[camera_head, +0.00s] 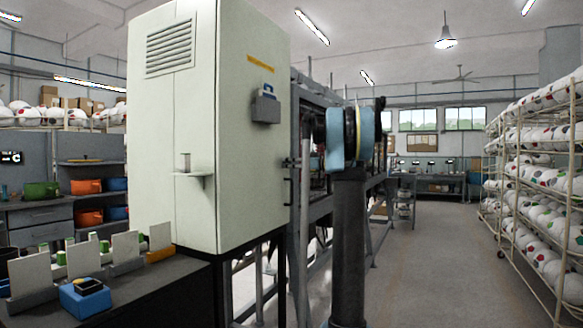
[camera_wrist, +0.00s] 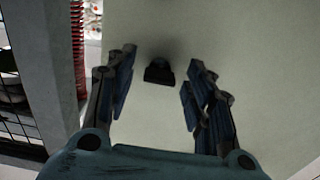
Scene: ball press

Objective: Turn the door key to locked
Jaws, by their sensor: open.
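A small black key or knob (camera_wrist: 159,74) sticks out from a pale panel (camera_wrist: 150,22) in the wrist view; its exact shape and turn angle are hard to make out. My gripper (camera_wrist: 160,88) is open in front of that panel. Its two fingers stand on either side of the black piece, with a gap on each side. Nothing is between the fingers except this piece beyond them. In the head view a pale cabinet (camera_head: 175,110) stands at centre left. I cannot make out the key there, and my arm partly covers the area right of the cabinet.
A dark bench (camera_head: 150,292) with upright white cards and a blue box (camera_head: 86,298) stands at front left. A grey pocket (camera_head: 266,106) is on the cabinet's side. Racks of balls (camera_head: 545,185) line the right. The aisle floor (camera_head: 440,260) is clear.

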